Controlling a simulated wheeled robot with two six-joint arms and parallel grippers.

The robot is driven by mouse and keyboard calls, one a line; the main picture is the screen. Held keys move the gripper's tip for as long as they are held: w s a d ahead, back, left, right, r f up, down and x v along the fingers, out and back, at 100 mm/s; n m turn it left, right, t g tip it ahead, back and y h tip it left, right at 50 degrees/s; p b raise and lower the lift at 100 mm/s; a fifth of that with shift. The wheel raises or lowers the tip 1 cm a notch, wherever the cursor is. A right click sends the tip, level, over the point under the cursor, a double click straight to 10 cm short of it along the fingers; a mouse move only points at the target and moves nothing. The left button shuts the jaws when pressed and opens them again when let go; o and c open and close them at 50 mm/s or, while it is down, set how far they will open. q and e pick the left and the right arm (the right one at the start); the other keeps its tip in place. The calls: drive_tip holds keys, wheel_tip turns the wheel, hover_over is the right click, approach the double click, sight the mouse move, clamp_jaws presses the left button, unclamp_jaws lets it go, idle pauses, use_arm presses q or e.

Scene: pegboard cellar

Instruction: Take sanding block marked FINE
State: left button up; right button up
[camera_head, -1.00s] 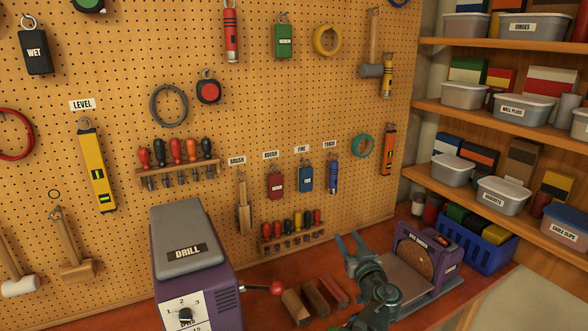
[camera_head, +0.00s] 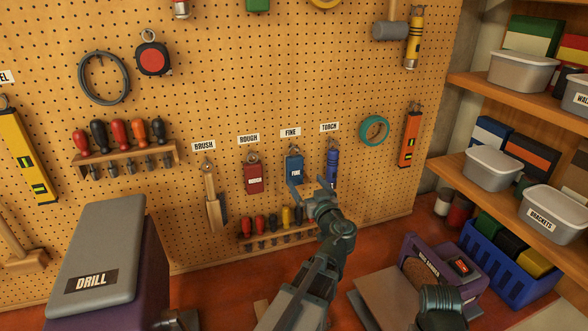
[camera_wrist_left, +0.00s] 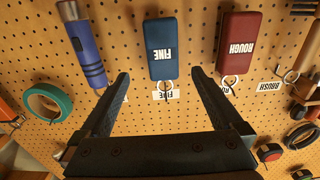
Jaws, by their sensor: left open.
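The blue sanding block marked FINE (camera_head: 294,168) hangs on a hook on the pegboard under a FINE label. Its lower part is partly covered by my left gripper (camera_head: 314,188) in the head view. In the left wrist view, which is upside down, the FINE block (camera_wrist_left: 162,50) is between the lines of the two open fingers (camera_wrist_left: 160,76). The fingers are apart and hold nothing; the block looks to be at or beyond the tips, and I cannot tell the exact gap. My right gripper is not visible.
The red ROUGH block (camera_head: 254,178) hangs left of FINE, the blue torch (camera_head: 331,162) close on its right. A screwdriver rack (camera_head: 275,238) is below. The drill (camera_head: 100,255) and disc sander (camera_head: 425,275) stand on the bench.

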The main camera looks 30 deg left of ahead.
sight(296, 171)
use_arm(q)
drive_tip(key=x, duration=0.5)
drive_tip(key=shift+a, duration=0.1)
drive_tip(key=x, duration=0.5)
drive_tip(key=shift+a+f, duration=0.15)
drive_tip(key=c, duration=1.5)
